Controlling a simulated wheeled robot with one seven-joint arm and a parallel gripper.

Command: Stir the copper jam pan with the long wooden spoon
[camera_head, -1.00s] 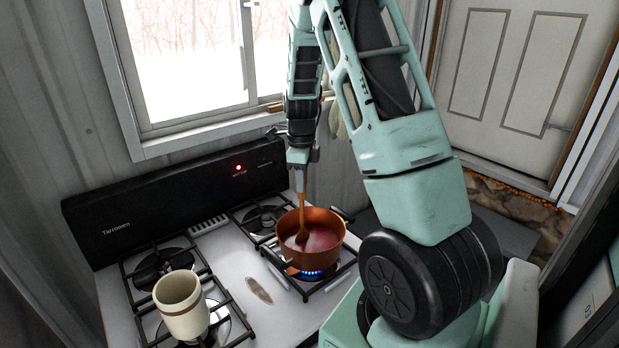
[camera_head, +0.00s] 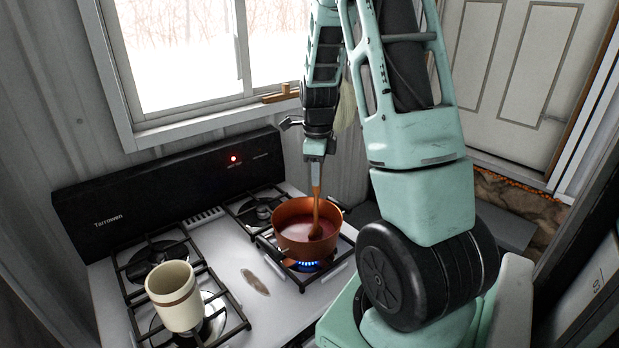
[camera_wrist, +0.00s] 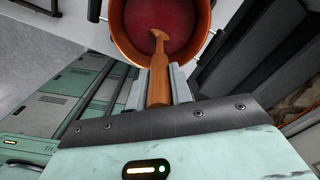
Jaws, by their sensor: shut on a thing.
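The copper jam pan (camera_head: 290,240) stands on the front right burner, over a lit blue flame. It holds dark red jam (camera_head: 297,228). My gripper (camera_head: 317,158) is above the pan and shut on the handle of the long wooden spoon (camera_head: 316,207). The spoon points down, with its head in the jam toward the right side of the pan. In the wrist view the spoon handle (camera_wrist: 159,85) runs between the two fingers, and the pan (camera_wrist: 128,38) lies beyond them with the spoon's head at the jam.
A cream crock (camera_head: 175,297) stands on the front left burner. The stove (camera_head: 240,270) has black grates and a black back panel (camera_head: 160,190) with a red light. A window (camera_head: 185,50) is behind, and a white door (camera_head: 515,80) is at the right.

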